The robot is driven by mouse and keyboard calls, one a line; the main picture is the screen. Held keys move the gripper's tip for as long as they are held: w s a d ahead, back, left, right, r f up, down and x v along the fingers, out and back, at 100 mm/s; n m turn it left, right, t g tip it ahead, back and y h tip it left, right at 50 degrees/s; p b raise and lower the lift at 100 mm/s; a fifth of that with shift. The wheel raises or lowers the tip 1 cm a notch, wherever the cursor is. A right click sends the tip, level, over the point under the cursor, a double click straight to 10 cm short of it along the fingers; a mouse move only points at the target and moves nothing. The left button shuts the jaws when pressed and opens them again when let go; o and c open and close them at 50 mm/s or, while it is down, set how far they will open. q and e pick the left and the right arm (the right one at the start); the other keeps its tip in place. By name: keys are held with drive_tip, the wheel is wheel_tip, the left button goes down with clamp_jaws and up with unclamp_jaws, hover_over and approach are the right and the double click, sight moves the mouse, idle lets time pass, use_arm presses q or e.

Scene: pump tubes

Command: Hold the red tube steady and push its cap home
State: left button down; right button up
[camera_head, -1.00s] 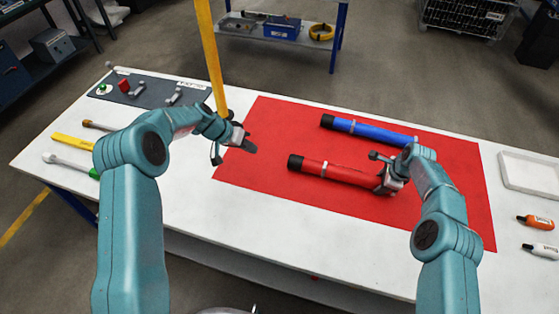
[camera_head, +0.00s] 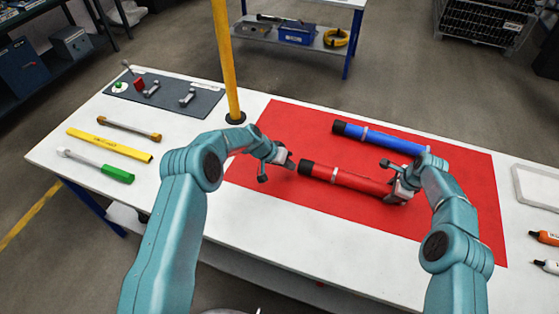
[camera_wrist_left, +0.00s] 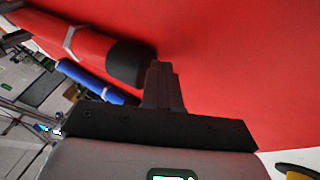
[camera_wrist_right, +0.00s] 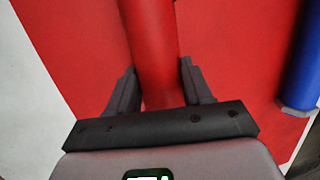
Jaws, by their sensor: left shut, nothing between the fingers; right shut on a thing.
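The red tube (camera_head: 348,179) lies on the red mat (camera_head: 270,190), with a pale band around it and a black cap (camera_head: 306,168) on its left end. My right gripper (camera_head: 397,190) is shut on the red tube near its right end; the right wrist view shows the tube (camera_wrist_right: 152,45) between the fingers (camera_wrist_right: 160,85). My left gripper (camera_head: 288,162) is shut and empty, just left of the cap. In the left wrist view its closed fingers (camera_wrist_left: 163,85) are close beside the black cap (camera_wrist_left: 127,62); I cannot tell whether they touch.
A blue tube (camera_head: 378,138) with a black cap lies behind the red one. A yellow post (camera_head: 226,60) stands at the table's back edge. Tools, including a yellow bar (camera_head: 108,145), lie at left. A white tray (camera_head: 537,186) and small bottles (camera_head: 545,238) are at right.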

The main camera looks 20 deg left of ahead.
sight(301, 169)
use_arm(q)
drive_tip(key=shift+d, duration=0.25)
drive_tip(key=shift+d, duration=1.95)
use_arm(e)
drive_tip(key=shift+a, duration=0.1)
use_arm(q)
drive_tip(key=shift+a, duration=0.1)
drive_tip(key=shift+a, duration=0.1)
